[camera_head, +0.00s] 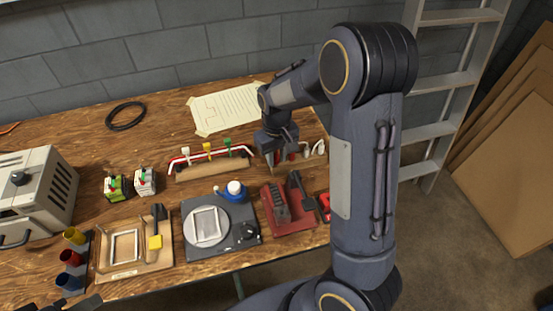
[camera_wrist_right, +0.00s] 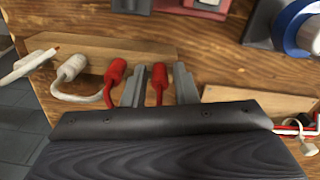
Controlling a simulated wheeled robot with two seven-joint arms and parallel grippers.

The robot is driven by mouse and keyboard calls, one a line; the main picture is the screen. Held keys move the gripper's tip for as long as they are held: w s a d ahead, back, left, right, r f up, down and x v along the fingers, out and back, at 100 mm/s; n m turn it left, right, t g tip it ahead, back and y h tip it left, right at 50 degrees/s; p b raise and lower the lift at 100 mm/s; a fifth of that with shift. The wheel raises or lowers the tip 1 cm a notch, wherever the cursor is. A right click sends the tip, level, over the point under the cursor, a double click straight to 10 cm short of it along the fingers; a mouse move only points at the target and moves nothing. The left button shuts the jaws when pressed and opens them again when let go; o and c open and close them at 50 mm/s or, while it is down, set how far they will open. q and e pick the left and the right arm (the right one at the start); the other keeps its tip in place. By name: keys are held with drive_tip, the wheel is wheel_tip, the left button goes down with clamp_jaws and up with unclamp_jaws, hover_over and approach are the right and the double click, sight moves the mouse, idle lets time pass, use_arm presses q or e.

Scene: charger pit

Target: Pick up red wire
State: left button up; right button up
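Two red plug ends with red cable, the red wire (camera_wrist_right: 159,80), rest on a wooden block (camera_wrist_right: 90,47) in the right wrist view. The cable runs down out of sight behind my gripper body. My right gripper (camera_wrist_right: 158,88) is open, with one finger between the two red plugs and the other right of the second plug. That plug lies between the fingers; contact cannot be told. In the head view my right gripper (camera_head: 279,155) is over the rack at the table's right end, largely covering the red wire. Dark parts at the bottom left may be my left gripper (camera_head: 88,303).
A white wire (camera_wrist_right: 72,70) sits left of the red plugs. A second wooden rack (camera_head: 212,168) with red and white wires stands to the left. A red fixture (camera_head: 290,218), a dark fixture with a blue-white spool (camera_head: 236,188) and a paper sheet (camera_head: 228,108) are nearby.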

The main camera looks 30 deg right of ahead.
clamp_jaws()
drive_tip(key=shift+r, duration=0.15)
